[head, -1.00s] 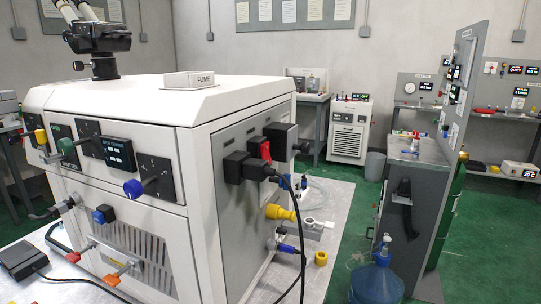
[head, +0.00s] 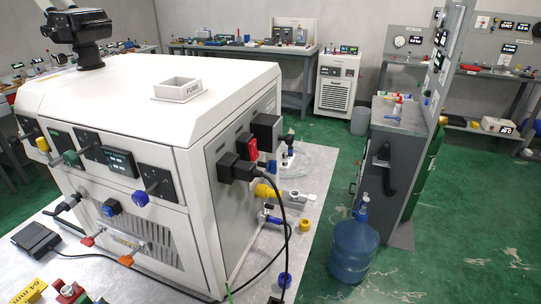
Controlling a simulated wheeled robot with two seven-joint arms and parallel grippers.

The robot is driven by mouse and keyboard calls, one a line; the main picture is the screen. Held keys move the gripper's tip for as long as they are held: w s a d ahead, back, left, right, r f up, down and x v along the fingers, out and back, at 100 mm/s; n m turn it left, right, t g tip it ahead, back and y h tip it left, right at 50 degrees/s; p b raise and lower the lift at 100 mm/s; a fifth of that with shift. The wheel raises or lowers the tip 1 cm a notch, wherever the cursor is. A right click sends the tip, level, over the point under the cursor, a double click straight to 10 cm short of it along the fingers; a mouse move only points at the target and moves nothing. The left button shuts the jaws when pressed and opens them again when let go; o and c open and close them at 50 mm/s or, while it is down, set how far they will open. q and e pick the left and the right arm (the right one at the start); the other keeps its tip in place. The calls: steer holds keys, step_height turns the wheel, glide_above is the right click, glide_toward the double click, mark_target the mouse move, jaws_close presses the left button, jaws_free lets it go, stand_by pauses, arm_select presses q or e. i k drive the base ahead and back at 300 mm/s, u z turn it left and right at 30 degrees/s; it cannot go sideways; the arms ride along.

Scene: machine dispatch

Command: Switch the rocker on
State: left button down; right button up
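A red rocker (head: 252,148) sits on the grey right side panel of the white machine (head: 150,95). It is between a black plug block (head: 230,166) on its left and a larger black box (head: 266,131) on its right. A black cable runs from the plug area down to the bench. The rocker is small here, and I cannot tell which way it is tipped. Neither of my grippers shows in the head view.
A yellow fitting (head: 266,192) and blue valve handle (head: 271,218) stick out below the rocker. The white bench (head: 318,185) holds loose rings and tubing. A blue water jug (head: 354,246) stands on the green floor at right, beside a grey cabinet (head: 396,165). Open floor lies behind the machine.

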mark_target(254, 153)
steer(key=u, duration=1.95)
steer(key=k, duration=1)
steer(key=z, duration=2)
steer(key=i, duration=1)
